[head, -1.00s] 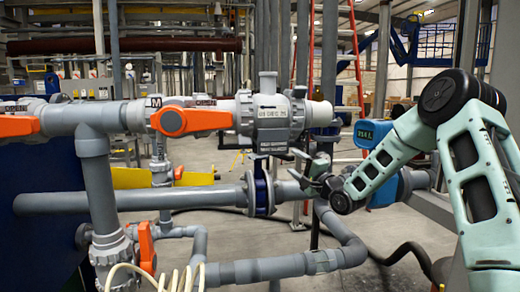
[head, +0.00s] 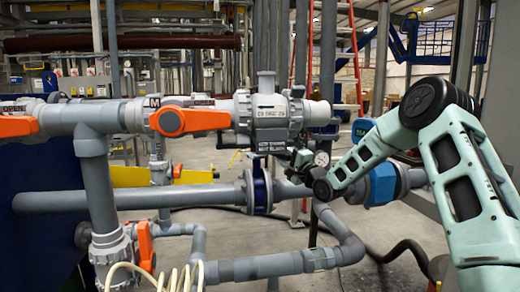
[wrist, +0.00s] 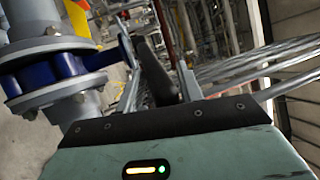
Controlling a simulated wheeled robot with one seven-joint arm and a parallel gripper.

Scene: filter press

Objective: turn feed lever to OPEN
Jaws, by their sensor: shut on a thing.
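A blue valve body (head: 258,188) sits between grey flanges on the horizontal grey pipe in the head view. It shows large at the left of the wrist view (wrist: 52,75). My gripper (head: 297,172) is just right of this valve, small and partly hidden by my wrist. In the wrist view, my gripper (wrist: 158,85) has its fingers on either side of a dark bar-like handle (wrist: 152,72) and is shut on it. This looks like the feed lever. Its joint with the valve and any OPEN mark are not readable.
Orange valve handles (head: 188,121) are on the upper pipe at the left. A grey-white valve body (head: 268,115) is above my gripper. A round gauge (head: 321,158) and a blue fitting (head: 383,184) stand to the right. A grey pipe (head: 270,266) runs below.

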